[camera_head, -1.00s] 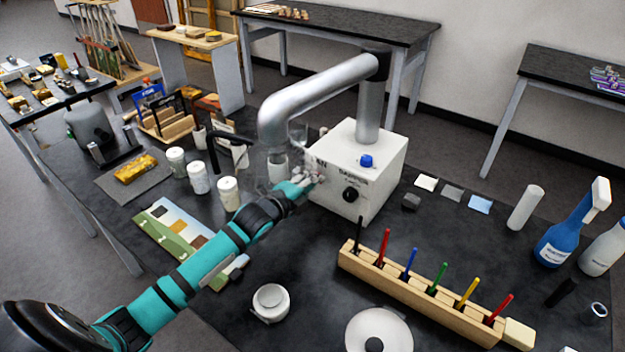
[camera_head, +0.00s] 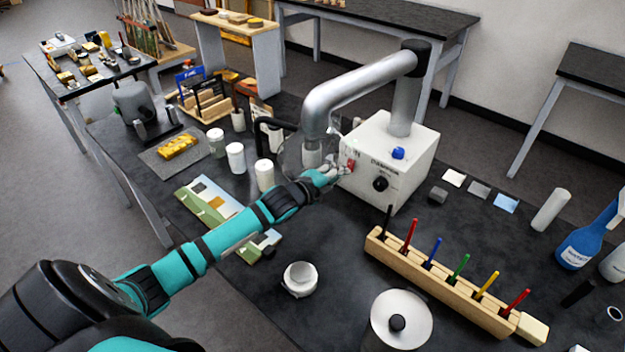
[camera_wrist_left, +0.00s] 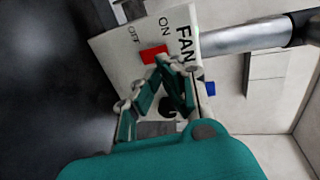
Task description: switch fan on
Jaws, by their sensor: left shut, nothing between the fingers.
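The fan unit is a white box (camera_head: 408,165) with a grey bent duct (camera_head: 350,88) rising from it, on the black table. In the left wrist view the words ON, OFF and FAN show around the red switch. My left gripper (camera_head: 340,171) is shut and empty, its fingertips at the red switch; I cannot tell whether they touch it. Which way the switch is set is unclear. My right gripper is out of view.
A wooden rack (camera_head: 440,283) with several coloured sticks stands in front right. A white pot (camera_head: 300,279) and a lidded round container (camera_head: 401,319) stand near the front. White jars (camera_head: 236,158) stand left of the fan. A blue spray bottle (camera_head: 590,235) is at the right.

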